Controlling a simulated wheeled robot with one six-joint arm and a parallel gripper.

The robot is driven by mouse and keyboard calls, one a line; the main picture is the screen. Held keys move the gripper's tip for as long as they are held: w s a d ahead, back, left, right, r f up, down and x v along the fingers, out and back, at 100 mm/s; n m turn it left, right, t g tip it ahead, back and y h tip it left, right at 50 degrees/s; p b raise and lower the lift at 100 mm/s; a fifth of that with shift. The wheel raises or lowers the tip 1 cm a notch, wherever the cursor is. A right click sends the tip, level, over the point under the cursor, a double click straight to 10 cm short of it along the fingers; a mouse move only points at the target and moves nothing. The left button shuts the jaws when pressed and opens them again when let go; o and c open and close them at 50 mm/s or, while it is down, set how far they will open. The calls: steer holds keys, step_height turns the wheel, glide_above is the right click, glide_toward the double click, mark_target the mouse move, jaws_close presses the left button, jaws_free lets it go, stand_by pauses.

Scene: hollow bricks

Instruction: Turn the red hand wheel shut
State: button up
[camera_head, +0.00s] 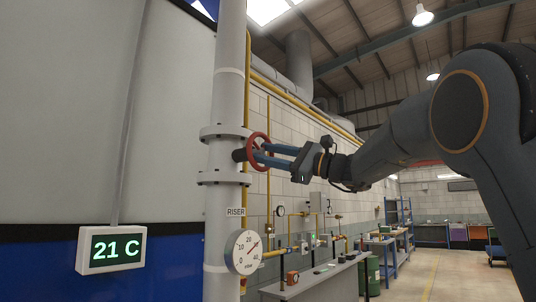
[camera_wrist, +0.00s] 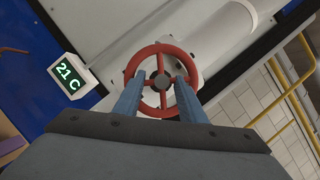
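The red hand wheel (camera_head: 252,151) stands on the side of a grey vertical pipe (camera_head: 222,100), between two flanges, in the head view. In the wrist view the wheel (camera_wrist: 162,47) faces me, with red spokes and a dark hub. My gripper (camera_head: 260,153) reaches it from the right. Its two blue fingers (camera_wrist: 159,82) are spread apart, with their tips at the wheel on either side of the hub, inside the rim. I cannot tell whether they touch the spokes. The pipe carries a "RISER" label (camera_head: 236,212).
A round dial gauge (camera_head: 246,252) sits low on the pipe. A display reading "21 C" (camera_head: 112,249) hangs at the left and also shows in the wrist view (camera_wrist: 72,80). Yellow pipes (camera_head: 300,103) run behind. A bench (camera_head: 318,283) stands beyond, with open floor (camera_head: 440,275) at right.

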steer(key=shift+d, duration=0.1)
steer(key=b+v, duration=0.2)
steer(key=v, duration=0.5)
steer(key=shift+s+d+b, duration=0.2)
steer(key=shift+d+b, duration=0.1)
steer(key=shift+d, duration=0.05)
steer(key=shift+f, duration=0.1)
